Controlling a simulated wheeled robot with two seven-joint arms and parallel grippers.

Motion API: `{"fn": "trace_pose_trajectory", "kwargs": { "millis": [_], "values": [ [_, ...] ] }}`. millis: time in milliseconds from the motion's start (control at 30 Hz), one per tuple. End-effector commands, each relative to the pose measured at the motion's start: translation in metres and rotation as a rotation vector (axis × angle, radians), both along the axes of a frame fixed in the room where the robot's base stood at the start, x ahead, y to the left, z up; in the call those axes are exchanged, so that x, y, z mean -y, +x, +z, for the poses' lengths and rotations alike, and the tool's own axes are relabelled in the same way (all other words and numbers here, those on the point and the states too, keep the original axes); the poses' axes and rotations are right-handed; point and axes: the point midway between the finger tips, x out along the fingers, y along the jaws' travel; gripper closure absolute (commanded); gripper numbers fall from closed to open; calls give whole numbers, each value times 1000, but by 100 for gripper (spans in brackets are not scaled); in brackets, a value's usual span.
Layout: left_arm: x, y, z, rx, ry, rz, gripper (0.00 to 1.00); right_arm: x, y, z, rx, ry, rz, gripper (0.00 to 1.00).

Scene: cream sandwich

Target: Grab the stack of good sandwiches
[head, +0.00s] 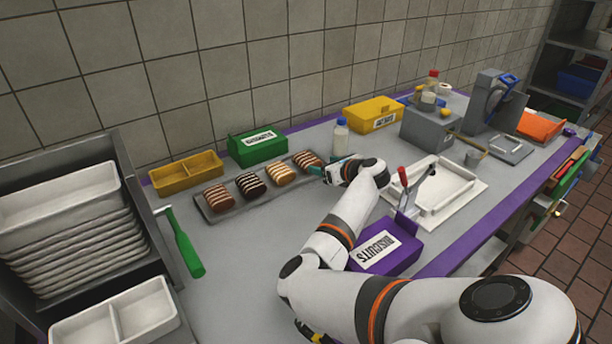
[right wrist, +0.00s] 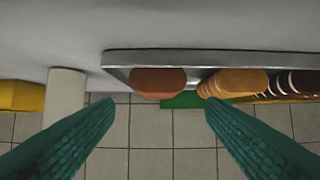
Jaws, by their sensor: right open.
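Several cookie sandwich stacks lie in a row on a long grey tray (head: 232,211). In the head view the row runs from a reddish-brown striped stack (head: 217,198) and a dark striped stack (head: 250,186) to a tan stack (head: 281,175) and a brown striped stack (head: 307,161) at the right end. My right gripper (head: 322,170) is beside that end stack. In the right wrist view my right gripper (right wrist: 158,103) is open, its teal fingers apart, with a round brown end piece (right wrist: 158,82) beyond and between the fingertips. My left gripper is out of view.
A white bottle (head: 341,138) stands close behind my right gripper. A green box (head: 257,148) and yellow bin (head: 186,172) are behind the tray. A purple biscuits box (head: 385,248) and white frame (head: 445,190) lie to the right; a green-handled spatula (head: 188,252) is at left.

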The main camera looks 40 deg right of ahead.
Motion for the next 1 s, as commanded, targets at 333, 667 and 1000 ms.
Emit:
{"fn": "trace_pose_trajectory", "kwargs": {
  "millis": [333,667,1000],
  "values": [
    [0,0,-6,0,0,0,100,3,22,-15,1,0,0,35],
    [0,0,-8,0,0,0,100,8,55,-32,1,1,2,35],
    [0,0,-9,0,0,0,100,9,68,-37,1,0,0,35]
  ]
}}
